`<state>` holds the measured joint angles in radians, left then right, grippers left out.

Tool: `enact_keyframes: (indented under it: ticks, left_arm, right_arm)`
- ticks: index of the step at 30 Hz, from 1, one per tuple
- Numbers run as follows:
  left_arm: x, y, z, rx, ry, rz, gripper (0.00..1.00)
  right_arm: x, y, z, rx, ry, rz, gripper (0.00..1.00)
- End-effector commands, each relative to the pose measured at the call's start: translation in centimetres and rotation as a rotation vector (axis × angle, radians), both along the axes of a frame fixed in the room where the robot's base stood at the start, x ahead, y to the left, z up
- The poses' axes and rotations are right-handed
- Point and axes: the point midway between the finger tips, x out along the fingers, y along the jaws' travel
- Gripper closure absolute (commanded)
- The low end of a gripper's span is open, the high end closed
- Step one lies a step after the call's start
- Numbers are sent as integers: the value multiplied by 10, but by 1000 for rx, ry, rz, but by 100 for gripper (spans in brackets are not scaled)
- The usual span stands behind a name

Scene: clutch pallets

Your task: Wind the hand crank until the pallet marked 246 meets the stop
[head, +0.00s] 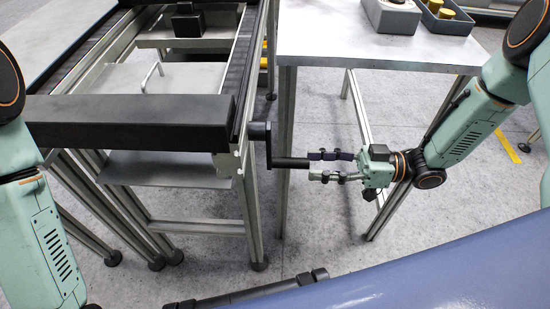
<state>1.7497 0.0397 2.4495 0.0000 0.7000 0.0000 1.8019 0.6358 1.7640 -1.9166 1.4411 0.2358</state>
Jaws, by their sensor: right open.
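The hand crank (268,145) is on the right side of the conveyor frame, with a black arm and a dark handle (290,162) pointing right. My right gripper (317,167) is open at the handle's free end, its fingers above and below the handle's line; I cannot tell if they touch it. A pallet (205,31) with a black block on it sits on the conveyor at the top. No number 246 can be read. A wide black bar (130,122) crosses the conveyor's near end; I cannot tell whether it is the stop. My left gripper is out of view.
A grey table (370,45) stands right of the conveyor, its leg close behind the crank handle. Grey bins (391,15) with parts stand on it. A pale plate with a wire handle (150,77) lies between the rails. The floor below the crank is clear.

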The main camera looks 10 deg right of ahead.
Motion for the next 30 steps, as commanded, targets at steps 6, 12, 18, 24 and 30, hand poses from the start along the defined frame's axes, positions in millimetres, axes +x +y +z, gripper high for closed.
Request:
enact_keyframes:
  ticks: [6,12,18,24,30]
  left_arm:
    - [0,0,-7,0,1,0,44]
    - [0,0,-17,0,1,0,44]
    - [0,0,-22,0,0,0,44]
    - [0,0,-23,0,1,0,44]
    - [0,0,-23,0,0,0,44]
  right_arm:
    - [5,15,-1,0,1,5,55]
    - [15,44,-2,-1,0,5,55]
    - [22,65,-1,0,1,3,55]
    - [25,73,0,0,1,1,55]
    - [25,74,0,-1,1,-1,55]
